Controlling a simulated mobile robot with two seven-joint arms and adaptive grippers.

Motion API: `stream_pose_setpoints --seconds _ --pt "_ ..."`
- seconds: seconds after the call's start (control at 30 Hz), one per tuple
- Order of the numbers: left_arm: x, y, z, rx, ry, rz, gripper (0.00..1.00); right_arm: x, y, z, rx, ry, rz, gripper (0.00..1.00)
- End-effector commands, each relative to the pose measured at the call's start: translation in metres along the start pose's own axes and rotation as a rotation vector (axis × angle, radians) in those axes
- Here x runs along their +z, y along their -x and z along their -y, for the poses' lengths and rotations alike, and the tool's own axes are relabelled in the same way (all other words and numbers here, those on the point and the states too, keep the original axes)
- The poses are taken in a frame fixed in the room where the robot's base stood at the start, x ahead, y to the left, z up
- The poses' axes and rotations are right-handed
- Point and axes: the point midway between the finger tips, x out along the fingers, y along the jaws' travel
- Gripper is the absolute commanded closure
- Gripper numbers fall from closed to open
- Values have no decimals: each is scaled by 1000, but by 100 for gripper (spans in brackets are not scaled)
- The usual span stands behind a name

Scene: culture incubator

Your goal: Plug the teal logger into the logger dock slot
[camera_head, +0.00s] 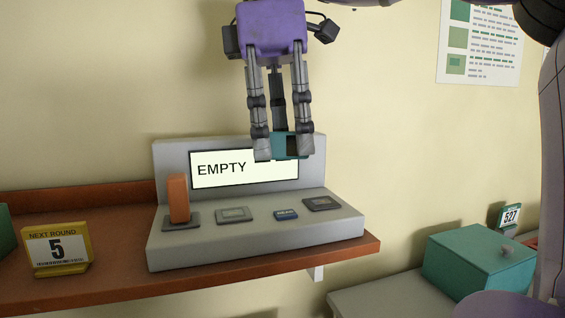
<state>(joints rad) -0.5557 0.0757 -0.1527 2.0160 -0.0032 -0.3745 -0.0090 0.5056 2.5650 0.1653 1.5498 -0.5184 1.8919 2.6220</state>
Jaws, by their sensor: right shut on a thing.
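My right gripper (284,150) comes down from the top middle and is shut on the teal logger (286,144). The fingers hide part of the logger. It is held up in front of the dock's display, above the slots and apart from them. The grey logger dock (205,252) stands on the shelf, and its display (222,168) reads "EMPTY". An orange block (179,197) stands upright at the dock's left place. To its right are a light grey place (235,215), a small blue-marked one (286,214) and a dark grey one (322,204). My left gripper is not in view.
A poster (482,45) hangs on the wall.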

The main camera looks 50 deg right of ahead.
Motion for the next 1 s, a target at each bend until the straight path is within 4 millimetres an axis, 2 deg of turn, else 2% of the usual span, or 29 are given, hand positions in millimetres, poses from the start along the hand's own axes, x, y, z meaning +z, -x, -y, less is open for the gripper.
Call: stream_pose_setpoints --seconds 0.03,0.2,0.4,0.87,1.0 --pt "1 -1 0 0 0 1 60 -1 3 13 0 5 -1 100" --pt "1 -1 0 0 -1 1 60 -2 12 45 0 3 -1 100" --pt "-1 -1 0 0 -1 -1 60 -4 18 63 -1 2 0 100" --pt "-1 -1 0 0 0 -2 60 -4 18 65 -1 3 1 100" --pt "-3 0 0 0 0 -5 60 -4 18 59 6 73 33 100"
